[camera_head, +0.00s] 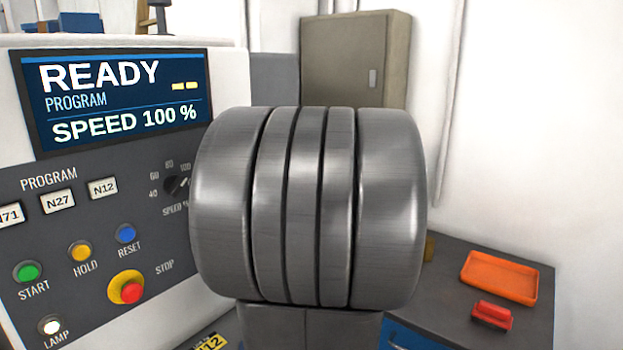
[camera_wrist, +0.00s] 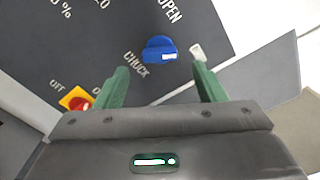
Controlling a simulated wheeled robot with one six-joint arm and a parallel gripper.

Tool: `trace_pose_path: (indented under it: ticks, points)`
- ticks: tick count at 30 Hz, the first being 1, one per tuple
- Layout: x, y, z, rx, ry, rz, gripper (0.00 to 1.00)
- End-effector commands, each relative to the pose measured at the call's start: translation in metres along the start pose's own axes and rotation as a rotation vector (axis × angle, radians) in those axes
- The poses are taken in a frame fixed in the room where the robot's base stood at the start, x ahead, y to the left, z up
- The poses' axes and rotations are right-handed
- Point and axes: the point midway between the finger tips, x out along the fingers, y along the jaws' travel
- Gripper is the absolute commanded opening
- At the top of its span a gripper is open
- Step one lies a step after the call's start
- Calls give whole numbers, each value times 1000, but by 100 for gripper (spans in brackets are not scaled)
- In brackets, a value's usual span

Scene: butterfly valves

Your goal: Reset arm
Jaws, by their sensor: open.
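My gripper (camera_wrist: 160,70) shows in the wrist view with its two green fingers spread apart and nothing held between them. Beyond the fingertips is a blue knob (camera_wrist: 160,49) on a dark panel (camera_wrist: 110,38), with the word CHUCK beside it and OPEN above. The knob looks apart from both fingers, but its distance from the tips is hard to tell. In the head view my arm's large grey metal link fills the middle, and my gripper's fingers are not seen there.
A red knob on a yellow base (camera_wrist: 77,100) lies left of the fingers. In the head view, a control panel (camera_head: 105,225) with a READY screen (camera_head: 118,95) stands left. A cabinet (camera_head: 345,60) stands behind. An orange tray (camera_head: 500,277) and a red object (camera_head: 492,315) lie right.

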Motion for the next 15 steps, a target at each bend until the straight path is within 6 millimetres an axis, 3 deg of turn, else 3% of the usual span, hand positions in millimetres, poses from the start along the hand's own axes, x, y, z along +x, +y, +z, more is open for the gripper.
trace_pose_path:
  ticks: [6, 15]
  points:
    - [33, -1, 1, 1, -2, 3, 64]
    - [48, 0, 0, -1, 0, 1, 64]
